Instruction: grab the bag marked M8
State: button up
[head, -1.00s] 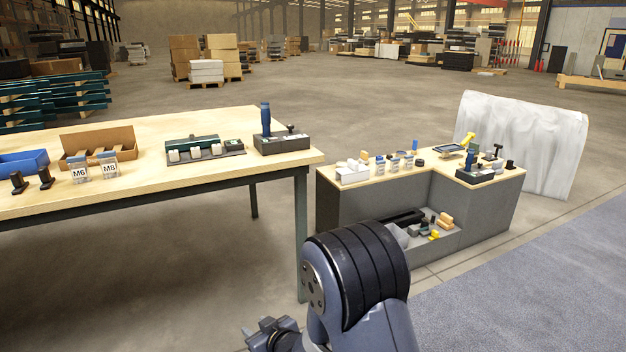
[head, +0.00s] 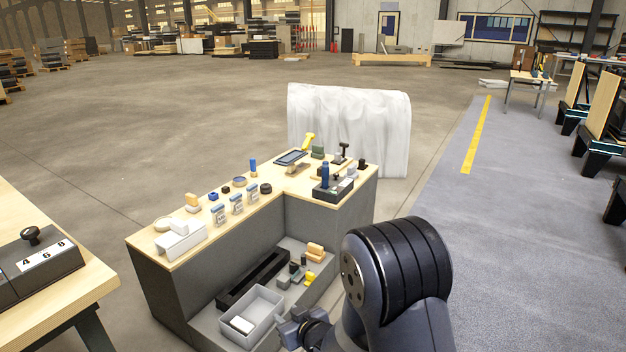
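The bag marked M8 that stood on the long wooden table (head: 75,292) is outside the present view. My gripper (head: 292,330) is low in the picture, in front of the bench and apart from the bags. Its fingers are too unclear to show whether it is open.
The bench top (head: 175,212) also bears a white box (head: 180,240), a tablet (head: 291,157) and a dark tool block (head: 333,188). A grey bin (head: 252,316) sits on its low shelf. A white-covered block (head: 350,130) stands behind.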

aim_at(236, 201)
jog(key=i+l+z, duration=0.1)
jog(key=i+z, duration=0.25)
jog(key=i, duration=0.9)
jog(key=i+j+u, duration=0.15)
jog(key=i+u, duration=0.45)
jog(key=u, duration=0.15)
jog(key=i+u, duration=0.35)
jog(key=i+j+u, duration=0.1)
jog(key=i, duration=0.2)
